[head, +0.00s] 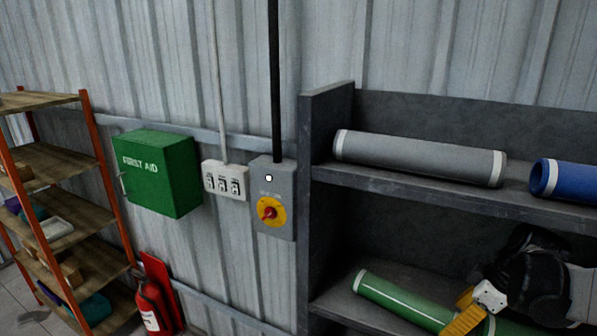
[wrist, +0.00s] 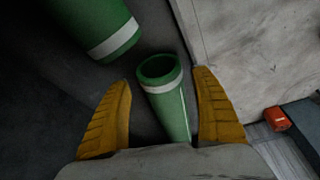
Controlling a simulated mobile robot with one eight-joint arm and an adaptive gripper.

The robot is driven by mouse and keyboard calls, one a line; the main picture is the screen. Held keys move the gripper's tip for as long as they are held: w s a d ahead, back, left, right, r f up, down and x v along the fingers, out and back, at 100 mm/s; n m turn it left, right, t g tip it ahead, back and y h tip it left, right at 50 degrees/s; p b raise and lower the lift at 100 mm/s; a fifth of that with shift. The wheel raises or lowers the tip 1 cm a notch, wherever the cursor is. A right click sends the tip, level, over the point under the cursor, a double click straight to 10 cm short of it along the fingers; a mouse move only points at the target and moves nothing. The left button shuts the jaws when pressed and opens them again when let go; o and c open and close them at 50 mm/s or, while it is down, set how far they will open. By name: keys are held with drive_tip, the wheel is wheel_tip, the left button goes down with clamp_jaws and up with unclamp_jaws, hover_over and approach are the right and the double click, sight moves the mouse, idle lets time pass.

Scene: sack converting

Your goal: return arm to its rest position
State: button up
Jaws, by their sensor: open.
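My gripper (head: 468,318) is at the lower right of the head view, at the lower shelf, its yellow fingers beside a green roll (head: 395,299). In the wrist view my gripper (wrist: 163,80) is open, with its fingers spread. A green roll (wrist: 170,112) with a white band shows between the fingers, with gaps on both sides. Its lower part is hidden by my gripper's body. Another green roll end (wrist: 95,25) is at the upper left of the wrist view. My dark wrist covers part of the lower shelf in the head view.
The dark shelf unit (head: 327,150) has a side panel left of my gripper. Its upper shelf, above, holds a grey roll (head: 420,158) and a blue roll (head: 570,180). On the wall are a switch box (head: 273,175) and a first aid box (head: 158,185); a fire extinguisher (head: 150,305) stands below.

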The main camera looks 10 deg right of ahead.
sight(422, 305)
drive_tip(key=w+a+m, duration=0.1)
drive_tip(key=a, duration=0.1)
drive_tip(key=w+a+r+m+t+b, duration=0.1)
drive_tip(key=w+a+m+t+b, duration=0.1)
drive_tip(key=w+a, duration=0.1)
drive_tip(key=shift+w+a+r+h, duration=0.1)
drive_tip(key=shift+a+r+h, duration=0.1)
drive_tip(key=shift+a+h, duration=0.15)
drive_tip(key=a+m, duration=0.1)
drive_tip(key=a+t+b, duration=0.1)
drive_tip(key=w+a+r+m+t+b, duration=0.1)
drive_tip(key=a, duration=0.1)
drive_tip(key=shift+w+m+h, duration=0.1)
drive_tip(key=shift+m+h, duration=0.15)
drive_tip(key=shift+m, duration=0.05)
drive_tip(key=a, duration=0.1)
drive_tip(key=a+m+b, duration=0.1)
drive_tip(key=a, duration=0.1)
drive_tip(key=shift+s+f+b, duration=0.15)
drive_tip(key=shift+s+b, duration=0.15)
drive_tip(key=shift+s, duration=0.1)
drive_tip(key=s+a+f+m+b, duration=0.1)
drive_tip(key=s+a+f+b, duration=0.6)
drive_tip(key=s+a, duration=0.2)
drive_tip(key=shift+s+f+h, duration=0.2)
drive_tip(key=shift+s+h, duration=0.15)
drive_tip(key=shift+h, duration=0.05)
